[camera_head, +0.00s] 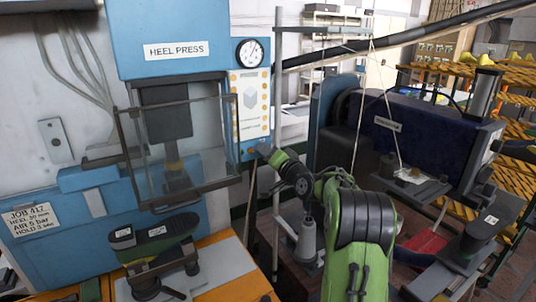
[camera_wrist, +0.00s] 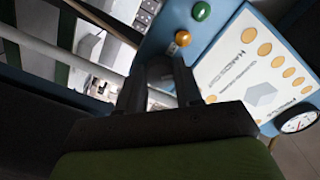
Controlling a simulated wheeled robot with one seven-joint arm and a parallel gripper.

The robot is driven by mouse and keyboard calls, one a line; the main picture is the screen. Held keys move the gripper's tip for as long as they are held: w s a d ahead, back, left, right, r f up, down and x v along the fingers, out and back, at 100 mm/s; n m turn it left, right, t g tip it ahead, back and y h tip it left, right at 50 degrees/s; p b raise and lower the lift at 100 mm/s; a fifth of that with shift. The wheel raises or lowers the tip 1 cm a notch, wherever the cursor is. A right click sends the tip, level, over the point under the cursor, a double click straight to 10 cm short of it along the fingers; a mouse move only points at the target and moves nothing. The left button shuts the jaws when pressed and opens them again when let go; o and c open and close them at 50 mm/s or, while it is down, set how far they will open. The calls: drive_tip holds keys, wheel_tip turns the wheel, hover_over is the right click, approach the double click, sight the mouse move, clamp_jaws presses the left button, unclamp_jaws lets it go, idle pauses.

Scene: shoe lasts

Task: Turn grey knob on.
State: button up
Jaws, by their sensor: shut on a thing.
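My gripper (camera_head: 264,150) reaches the lower end of the blue control panel on the right side of the heel press (camera_head: 172,40). How far the knob is turned cannot be told.
A white card with yellow dots (camera_head: 250,105) and a round gauge (camera_head: 251,52) are above my gripper on the panel. A clear guard (camera_head: 190,150) hangs left of it. A dark blue machine (camera_head: 425,130) stands right.

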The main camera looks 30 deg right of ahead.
drive_tip(key=m+p, duration=0.3)
drive_tip(key=m, duration=0.4)
drive_tip(key=shift+r+m, duration=0.1)
drive_tip(key=shift+m, duration=0.3)
idle(0.4)
drive_tip(key=o, duration=1)
drive_tip(key=shift+o, duration=0.2)
drive_tip(key=shift+s, duration=0.1)
drive_tip(key=s+a+b, duration=0.1)
drive_tip(key=s+b, duration=0.3)
drive_tip(key=s, duration=1.1)
drive_tip(key=shift+s, duration=0.3)
